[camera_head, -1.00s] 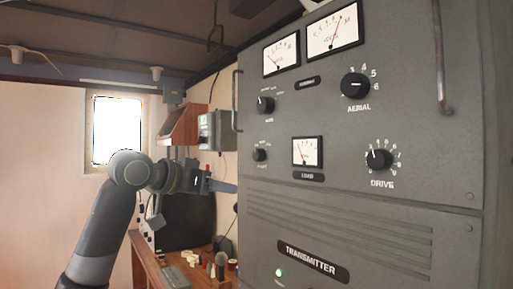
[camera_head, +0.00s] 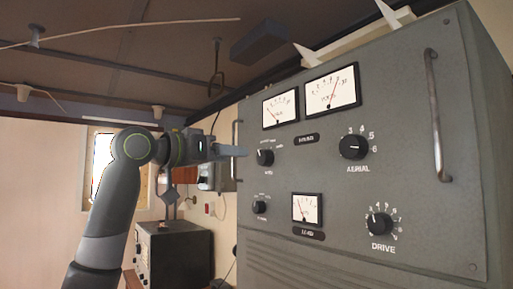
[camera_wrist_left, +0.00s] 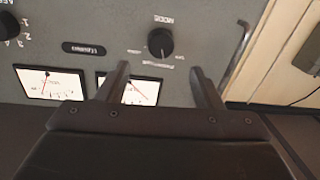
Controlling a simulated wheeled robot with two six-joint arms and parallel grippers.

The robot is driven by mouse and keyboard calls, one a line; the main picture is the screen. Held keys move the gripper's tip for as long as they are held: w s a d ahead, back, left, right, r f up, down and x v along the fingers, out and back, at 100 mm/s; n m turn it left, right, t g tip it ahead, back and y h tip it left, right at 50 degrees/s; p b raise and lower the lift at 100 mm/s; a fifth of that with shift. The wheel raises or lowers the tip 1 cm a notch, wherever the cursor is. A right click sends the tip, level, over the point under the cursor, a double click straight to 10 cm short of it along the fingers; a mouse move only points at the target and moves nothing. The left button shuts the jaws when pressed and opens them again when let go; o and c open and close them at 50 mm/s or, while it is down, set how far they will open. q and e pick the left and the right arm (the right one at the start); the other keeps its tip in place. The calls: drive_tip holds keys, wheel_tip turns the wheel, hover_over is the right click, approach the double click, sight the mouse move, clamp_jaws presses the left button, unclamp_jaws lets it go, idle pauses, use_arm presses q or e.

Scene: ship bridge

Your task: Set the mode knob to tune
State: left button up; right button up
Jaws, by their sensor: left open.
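The mode knob (camera_head: 265,157) is a small black round knob with a pale pointer line, on the upper left of the grey transmitter panel. In the left wrist view the knob (camera_wrist_left: 160,42) sits under the label MODE, with small position marks around it that are too small to read. My left gripper (camera_head: 243,151) is at the panel's left edge, just left of the knob. In the wrist view my left gripper (camera_wrist_left: 160,68) is open, its two fingers apart and pointing toward the knob, with nothing between them. My right gripper is not in view.
The panel also bears the aerial knob (camera_head: 354,147), the drive knob (camera_head: 379,223), a small lower-left knob (camera_head: 259,207) and several dial meters. A metal handle (camera_head: 437,115) stands out at the right; another handle (camera_wrist_left: 237,52) is near the gripper.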

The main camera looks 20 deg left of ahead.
sight(261, 157)
use_arm(q)
drive_tip(key=p+x, duration=0.3)
drive_tip(key=x, duration=0.4)
drive_tip(key=shift+w+d+r, duration=0.15)
drive_tip(key=shift+w, duration=0.1)
drive_tip(key=shift+w+d+p, duration=0.3)
drive_tip(key=shift+w, duration=0.1)
drive_tip(key=c, duration=1)
